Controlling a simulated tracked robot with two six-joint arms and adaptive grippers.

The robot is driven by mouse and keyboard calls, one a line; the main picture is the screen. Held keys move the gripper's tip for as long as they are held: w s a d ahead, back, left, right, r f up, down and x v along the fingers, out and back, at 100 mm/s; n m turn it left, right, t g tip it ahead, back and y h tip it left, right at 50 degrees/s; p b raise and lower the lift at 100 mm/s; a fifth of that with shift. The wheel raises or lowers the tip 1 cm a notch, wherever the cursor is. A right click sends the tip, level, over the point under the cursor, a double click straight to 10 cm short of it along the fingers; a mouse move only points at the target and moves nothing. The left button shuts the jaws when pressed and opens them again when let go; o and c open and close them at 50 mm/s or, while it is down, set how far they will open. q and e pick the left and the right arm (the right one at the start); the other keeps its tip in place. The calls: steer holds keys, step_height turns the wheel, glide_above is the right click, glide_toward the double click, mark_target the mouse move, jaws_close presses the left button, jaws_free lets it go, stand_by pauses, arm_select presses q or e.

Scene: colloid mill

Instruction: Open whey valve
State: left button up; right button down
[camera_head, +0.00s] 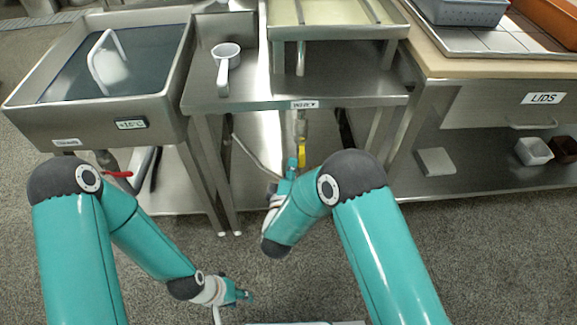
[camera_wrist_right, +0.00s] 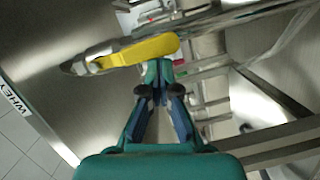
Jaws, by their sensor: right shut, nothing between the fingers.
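The whey valve has a yellow handle (camera_head: 302,154) on a metal pipe below the middle table, under a small label (camera_head: 304,104). In the right wrist view the yellow handle (camera_wrist_right: 145,50) lies across the picture, just beyond the fingertips. My right gripper (camera_head: 292,168) is beside the handle; in its wrist view the fingertips (camera_wrist_right: 158,72) are together and empty, close to the handle's lower edge. I cannot tell whether they touch it. My left gripper (camera_head: 243,295) hangs low over the floor at the front, away from the valve; its fingers are too small to judge.
A sink basin (camera_head: 155,115) stands at left, with a red-handled valve (camera_head: 118,173) beneath it. A white jug (camera_head: 226,58) stands on the middle table (camera_head: 245,88). Table legs (camera_head: 222,190) flank the whey pipe. A cabinet with a LIDS drawer (camera_head: 495,105) is at right.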

step_height(320, 180, up, 10)
steer(key=shift+f, duration=0.15)
stand_by(0.6)
steer(key=d+f+m+g+h, duration=0.1)
steer(key=d+f+g, duration=0.1)
steer(key=d+f, duration=0.45)
steer(key=d+f+m+g+h, duration=0.15)
steer(key=d+f, duration=0.25)
steer(key=d, duration=0.6)
steer(key=s+d+f+m+g+y, duration=0.2)
steer(key=s+d+f+g+y, duration=0.15)
steer(key=s+f, duration=0.5)
steer(key=s+a+f+m+g+y, duration=0.2)
steer(key=s+a+f+m+g, duration=0.1)
steer(key=s, duration=0.4)
steer(key=s+a+f+m+g+y, duration=0.2)
steer(key=s+a+f+m+g, duration=0.15)
steer(key=s, duration=0.35)
steer(key=s+a+f+m+g+y, duration=0.2)
steer(key=s+a+f+m+g, duration=0.15)
steer(key=s, duration=0.25)
step_height(320, 180, up, 33)
steer(key=p, duration=3.1)
steer(key=shift+s+a+f+t+p, duration=0.15)
steer(key=shift+s+f+t+p, duration=0.1)
steer(key=shift+t+p, duration=0.15)
